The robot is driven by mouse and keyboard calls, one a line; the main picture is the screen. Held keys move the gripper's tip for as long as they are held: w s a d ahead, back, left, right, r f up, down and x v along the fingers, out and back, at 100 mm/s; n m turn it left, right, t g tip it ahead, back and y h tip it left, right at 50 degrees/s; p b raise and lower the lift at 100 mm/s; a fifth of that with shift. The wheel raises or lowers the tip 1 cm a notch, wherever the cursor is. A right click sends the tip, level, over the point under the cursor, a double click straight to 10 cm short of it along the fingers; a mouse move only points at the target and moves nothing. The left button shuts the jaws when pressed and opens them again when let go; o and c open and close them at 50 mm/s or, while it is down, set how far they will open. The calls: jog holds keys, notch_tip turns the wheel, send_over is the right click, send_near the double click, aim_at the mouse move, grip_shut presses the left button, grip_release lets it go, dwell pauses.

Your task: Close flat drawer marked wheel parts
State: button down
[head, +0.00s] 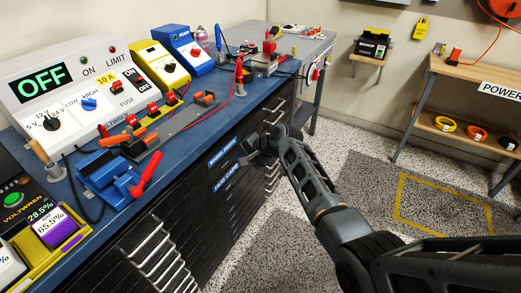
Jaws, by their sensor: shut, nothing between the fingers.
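The dark workbench cabinet has flat drawers on its front. A blue label (222,154), apparently reading wheel parts, marks an upper flat drawer (205,172). A second blue label (226,178), reading hub caps, sits just below it. My gripper (250,160) is at the cabinet front, just right of the upper label, at about its height. It looks shut and holds nothing. My wrist hides part of the drawer fronts and handles there. I cannot tell whether the gripper touches the drawer, or how far out the drawer stands.
The blue bench top (215,118) carries a power supply (70,85), a blue vise (108,177) and tools. Metal drawer handles (160,255) stick out at the lower left. Speckled floor (350,165) is open to the right, with a wooden shelf unit (465,72) beyond.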

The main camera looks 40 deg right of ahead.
jog(key=v, duration=0.8)
jog(key=shift+s+r, duration=0.15)
jog(key=shift+s, duration=0.05)
jog(key=s+a+f+n+h, duration=0.2)
jog(key=s+a+f, duration=0.3)
jog(key=s+f, duration=0.45)
jog(key=s+a+r+n+t+h, duration=0.1)
jog(key=s+a+n, duration=0.1)
jog(key=s, duration=0.6)
jog(key=s+a+n+t+h, duration=0.1)
jog(key=s+a, duration=0.2)
jog(key=s, duration=0.6)
jog(key=s+a+r+n+t, duration=0.2)
jog(key=s+a+r+n, duration=0.1)
jog(key=s+r, duration=0.7)
jog(key=s+a+r+n+t, duration=0.2)
jog(key=s+r+n, duration=0.4)
jog(key=s+r, duration=0.4)
jog(key=shift+s+a+r+y, duration=0.4)
jog(key=shift+a, duration=0.15)
